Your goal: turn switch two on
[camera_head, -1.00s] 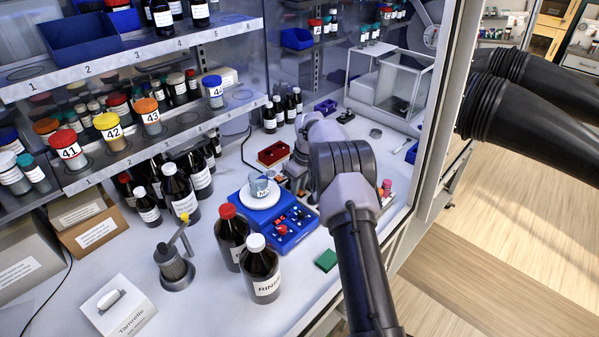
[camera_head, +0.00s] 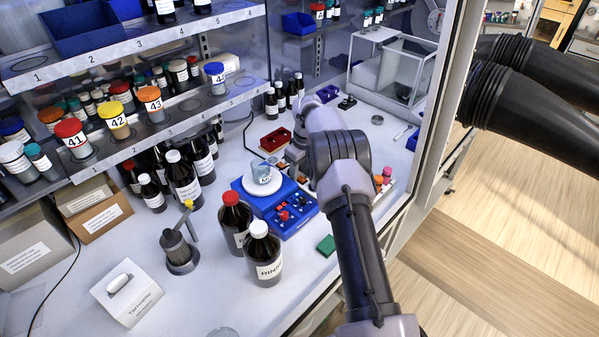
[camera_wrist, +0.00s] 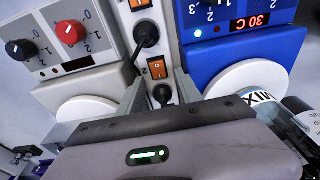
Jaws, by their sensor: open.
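A pale power strip (camera_wrist: 159,48) runs between two devices in the wrist view. It carries an orange rocker switch (camera_wrist: 157,68), and another orange switch (camera_wrist: 140,3) shows at the top edge. Black plugs sit beside the switches. In the head view my arm hides most of the strip.
A blue device (camera_wrist: 235,40) with a 30 C display stands right of the strip, and a grey one (camera_wrist: 75,40) with red and black knobs stands left. A labelled glass vessel (camera_wrist: 262,105) is close to my gripper. Brown bottles (camera_head: 262,252) stand nearer in the head view.

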